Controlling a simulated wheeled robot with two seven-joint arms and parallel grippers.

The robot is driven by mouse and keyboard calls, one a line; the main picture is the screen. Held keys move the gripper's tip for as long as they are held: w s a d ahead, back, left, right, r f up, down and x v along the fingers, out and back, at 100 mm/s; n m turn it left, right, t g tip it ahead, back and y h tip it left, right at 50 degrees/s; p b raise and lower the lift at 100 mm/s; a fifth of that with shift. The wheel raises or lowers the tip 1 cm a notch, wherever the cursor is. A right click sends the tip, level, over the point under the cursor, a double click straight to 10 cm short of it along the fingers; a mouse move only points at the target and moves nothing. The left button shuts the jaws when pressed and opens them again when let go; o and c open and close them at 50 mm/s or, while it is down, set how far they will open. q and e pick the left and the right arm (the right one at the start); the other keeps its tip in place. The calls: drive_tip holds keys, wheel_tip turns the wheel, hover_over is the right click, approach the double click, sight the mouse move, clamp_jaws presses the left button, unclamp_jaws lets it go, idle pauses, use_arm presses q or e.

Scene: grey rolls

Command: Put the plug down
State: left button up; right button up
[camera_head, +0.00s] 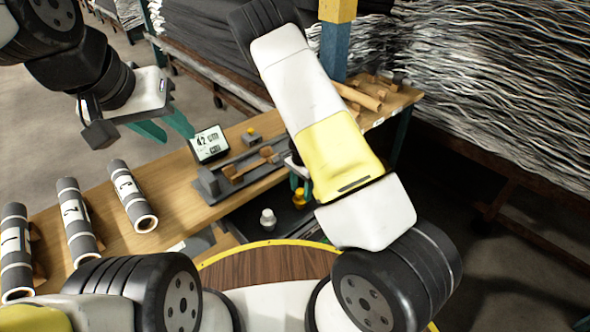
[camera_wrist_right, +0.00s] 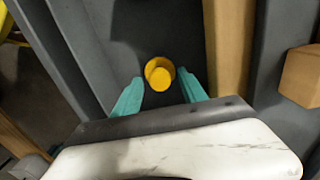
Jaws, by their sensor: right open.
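A yellow plug (camera_wrist_right: 160,73) stands on a dark grey surface in the right wrist view; its round top faces the camera. In the head view the yellow plug (camera_head: 299,199) shows just below my right gripper (camera_head: 300,184). My right gripper (camera_wrist_right: 161,78) is open, with one teal finger on each side of the plug and gaps visible between. My left gripper (camera_head: 165,126) is open and empty, above the floor beyond the table's left edge. A pale grey plug-like piece (camera_head: 267,219) stands in the dark tray (camera_head: 240,222), left of the yellow plug.
Numbered grey rolls (camera_head: 76,222) lie at the left of the wooden table (camera_head: 180,200). A small display (camera_head: 208,144) and a grey fixture (camera_head: 210,185) with wooden blocks stand mid-table. Wooden pieces (camera_head: 365,95) lie at the far end. A blue post (camera_head: 334,50) rises behind my right arm.

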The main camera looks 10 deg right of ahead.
drive_tip(key=s+a+r+n+t+y, duration=0.1)
drive_tip(key=s+r+n+y, duration=0.3)
drive_tip(key=r, duration=1.1)
drive_tip(key=s+r+n+t, duration=0.1)
drive_tip(key=s+r, duration=0.5)
drive_tip(key=r, duration=1)
drive_tip(key=s+d+r+n+t+h, duration=0.1)
drive_tip(key=s+d+r+n+t, duration=0.2)
drive_tip(key=s+r+n, duration=0.4)
drive_tip(key=s+r+t, duration=0.1)
drive_tip(key=s+r, duration=0.2)
drive_tip(key=s, duration=0.3)
drive_tip(key=shift+s+d+r+h, duration=0.15)
drive_tip(key=shift+s+d+h, duration=0.2)
drive_tip(key=shift+s+h, duration=0.05)
